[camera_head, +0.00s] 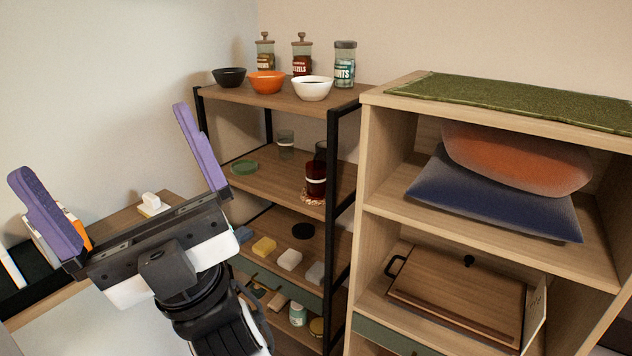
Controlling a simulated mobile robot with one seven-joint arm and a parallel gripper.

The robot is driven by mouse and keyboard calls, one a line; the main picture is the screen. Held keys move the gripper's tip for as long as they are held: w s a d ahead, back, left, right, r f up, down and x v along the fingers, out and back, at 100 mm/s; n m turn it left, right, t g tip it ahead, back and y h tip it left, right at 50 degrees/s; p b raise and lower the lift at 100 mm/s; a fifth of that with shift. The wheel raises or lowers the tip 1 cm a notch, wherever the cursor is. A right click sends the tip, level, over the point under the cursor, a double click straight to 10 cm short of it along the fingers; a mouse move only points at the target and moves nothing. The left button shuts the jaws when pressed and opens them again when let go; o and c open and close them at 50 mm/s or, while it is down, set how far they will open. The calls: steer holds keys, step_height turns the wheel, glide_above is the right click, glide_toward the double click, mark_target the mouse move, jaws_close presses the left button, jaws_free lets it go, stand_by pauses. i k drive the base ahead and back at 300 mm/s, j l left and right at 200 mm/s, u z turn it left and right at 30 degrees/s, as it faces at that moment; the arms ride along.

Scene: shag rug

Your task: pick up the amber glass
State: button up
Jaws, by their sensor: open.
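A dark reddish-brown glass (315,179) with a pale band stands upright on the second shelf of the black-framed rack, near its right post. It is the nearest match to the amber glass, though its colour looks deep red here. It rests on a small patterned coaster (312,201). My gripper (99,139) is at the left, with its two purple fingers spread wide and pointing up. Nothing is between them. It is well to the left of the glass and appears nearer the camera.
A grey glass (285,143), a dark glass (321,151) and a green dish (244,167) share that shelf. The rack's black post (333,200) stands just right of the reddish glass. A wooden cabinet (375,150) adjoins on the right. Bowls and jars crowd the top shelf.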

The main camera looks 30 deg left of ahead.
mark_target(315, 170)
steer(key=i+j+u, duration=0.7)
